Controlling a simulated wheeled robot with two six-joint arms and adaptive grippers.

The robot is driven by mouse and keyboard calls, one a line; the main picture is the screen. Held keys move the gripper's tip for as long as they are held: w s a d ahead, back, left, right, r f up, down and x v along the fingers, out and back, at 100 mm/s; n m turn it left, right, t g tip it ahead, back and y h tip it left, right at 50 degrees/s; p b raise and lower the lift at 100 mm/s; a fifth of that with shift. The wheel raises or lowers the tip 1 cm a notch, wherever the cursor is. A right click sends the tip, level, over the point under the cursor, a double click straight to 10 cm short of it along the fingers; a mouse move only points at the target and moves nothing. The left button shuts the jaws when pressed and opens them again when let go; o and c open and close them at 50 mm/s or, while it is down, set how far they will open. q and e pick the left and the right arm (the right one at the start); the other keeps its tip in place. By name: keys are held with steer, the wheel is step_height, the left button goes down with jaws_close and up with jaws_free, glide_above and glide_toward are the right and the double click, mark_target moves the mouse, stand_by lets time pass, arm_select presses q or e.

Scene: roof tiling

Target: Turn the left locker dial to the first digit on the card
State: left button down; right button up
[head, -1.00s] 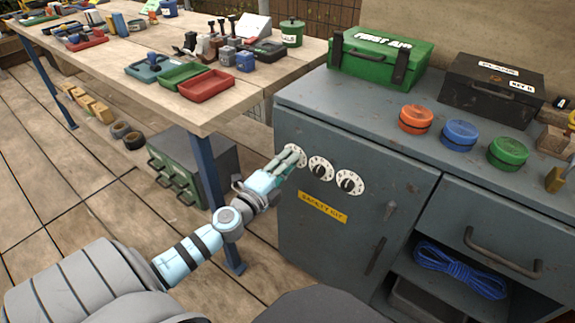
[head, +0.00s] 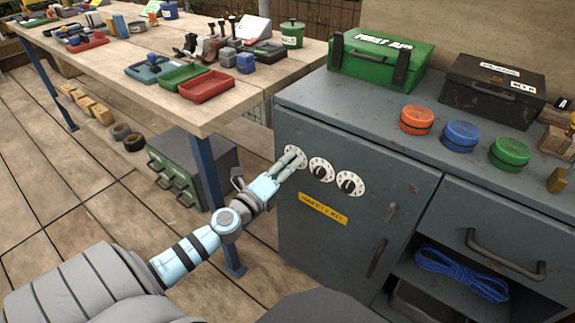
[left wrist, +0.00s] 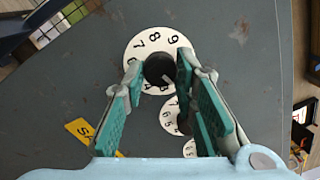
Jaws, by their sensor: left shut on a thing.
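The left locker dial (head: 290,151) is a white disc on the grey locker door, partly covered by my left gripper (head: 295,160). My left gripper (left wrist: 160,78) is shut on the dial's black knob (left wrist: 157,66), one finger on each side. A pale mark shows on the knob, but I cannot tell its setting. A white card (head: 252,28) stands on the wooden table; I cannot read any digit on it. My right gripper is out of view.
Two more dials, the middle one (head: 321,169) and the right one (head: 350,185), sit close beside. Below are a yellow safety kit label (head: 323,209) and a door handle (head: 377,257). The wooden table (head: 150,95) stands left of the locker.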

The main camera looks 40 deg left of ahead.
arm_select(q)
steer(key=c, duration=1.3)
jaws_free()
steer(key=s, duration=1.2)
steer(key=shift+d+f, duration=0.25)
steer(key=shift+f, duration=0.05)
